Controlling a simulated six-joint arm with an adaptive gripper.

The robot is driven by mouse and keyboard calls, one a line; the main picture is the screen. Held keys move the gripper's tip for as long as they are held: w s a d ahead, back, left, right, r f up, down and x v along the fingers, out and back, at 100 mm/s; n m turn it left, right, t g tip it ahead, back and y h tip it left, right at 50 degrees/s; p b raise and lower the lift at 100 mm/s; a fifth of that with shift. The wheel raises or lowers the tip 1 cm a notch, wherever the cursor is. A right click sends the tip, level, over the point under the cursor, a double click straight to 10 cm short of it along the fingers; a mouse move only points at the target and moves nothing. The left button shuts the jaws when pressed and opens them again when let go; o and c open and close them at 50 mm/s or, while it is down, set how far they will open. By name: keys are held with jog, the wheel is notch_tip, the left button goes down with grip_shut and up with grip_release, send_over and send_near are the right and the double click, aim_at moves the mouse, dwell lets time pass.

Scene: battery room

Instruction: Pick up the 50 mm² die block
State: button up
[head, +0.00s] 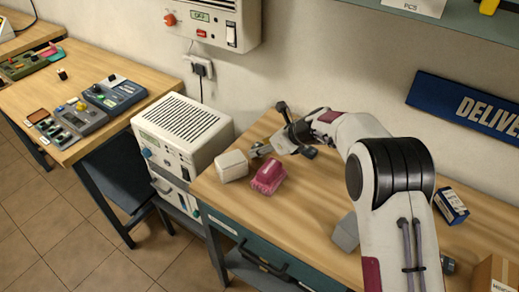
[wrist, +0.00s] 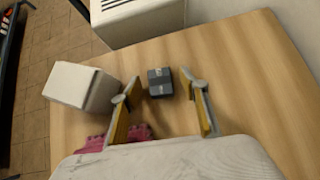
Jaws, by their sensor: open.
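A small dark grey block with light markings, which looks like the die block (wrist: 160,82), rests on the wooden bench top in the wrist view. Its markings are too small to read, so I cannot confirm the 50 mm² size. My gripper (wrist: 159,92) is open, with one finger on each side of the block's line and the block just beyond or between the tips, apart from both. In the head view my gripper (head: 264,150) is low over the bench's far left part. The block cannot be told apart clearly there.
A cream block (head: 232,166) and a magenta ribbed item (head: 268,177) stand close beside my gripper. The white vented unit (head: 182,130) stands left of the bench (head: 300,215). A grey object (head: 345,232) and blue-white box (head: 451,206) lie farther right. A wall unit (head: 215,20) hangs above.

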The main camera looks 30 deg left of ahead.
jog(key=shift+a+f, duration=0.1)
dwell(0.5)
grip_shut()
jog(key=shift+r, duration=0.2)
notch_tip(320, 180, up, 10)
jog(key=shift+f, duration=0.15)
dwell(0.5)
dwell(0.4)
